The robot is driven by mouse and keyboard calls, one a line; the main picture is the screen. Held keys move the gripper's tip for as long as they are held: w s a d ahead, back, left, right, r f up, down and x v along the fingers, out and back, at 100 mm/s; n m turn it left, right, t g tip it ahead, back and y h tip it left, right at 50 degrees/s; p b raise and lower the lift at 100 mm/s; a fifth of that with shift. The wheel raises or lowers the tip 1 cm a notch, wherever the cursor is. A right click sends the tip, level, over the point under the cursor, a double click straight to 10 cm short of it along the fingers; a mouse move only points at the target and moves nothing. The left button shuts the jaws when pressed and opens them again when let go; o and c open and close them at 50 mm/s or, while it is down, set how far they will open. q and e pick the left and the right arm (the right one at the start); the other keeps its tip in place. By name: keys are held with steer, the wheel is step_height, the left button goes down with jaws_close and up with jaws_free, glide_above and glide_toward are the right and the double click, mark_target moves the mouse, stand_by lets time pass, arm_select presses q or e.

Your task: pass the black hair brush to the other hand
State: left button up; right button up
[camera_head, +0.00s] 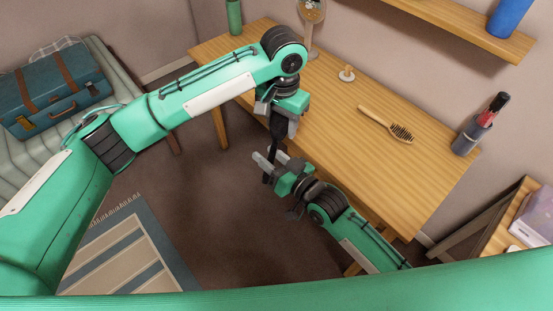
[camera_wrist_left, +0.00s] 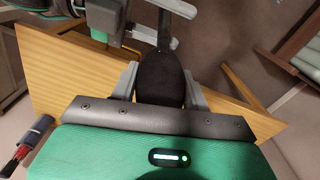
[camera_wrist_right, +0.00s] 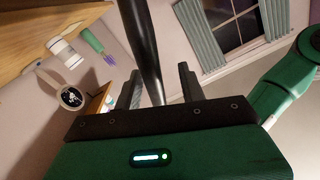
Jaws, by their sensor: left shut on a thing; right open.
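The black hair brush (camera_head: 277,130) hangs below my left gripper (camera_head: 279,112), handle downward, off the table's front edge. In the left wrist view its broad black head (camera_wrist_left: 160,80) sits between the left fingers, which are shut on it. My right gripper (camera_head: 271,160) is open at the handle's lower part. In the right wrist view the dark handle (camera_wrist_right: 145,50) runs down between the open right fingers (camera_wrist_right: 160,88), with a gap visible on each side. The brush's bristles cannot be made out.
On the wooden table (camera_head: 330,120) lie a wooden hair brush (camera_head: 388,123) and a small ring stand (camera_head: 346,74). A dark holder (camera_head: 470,138) stands at its right end, a hand mirror (camera_head: 311,14) at the back. A suitcase (camera_head: 52,88) rests on a bench at left.

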steer(key=shift+c, duration=0.4)
jaws_close()
arm_select(q)
steer(key=o, duration=1.1)
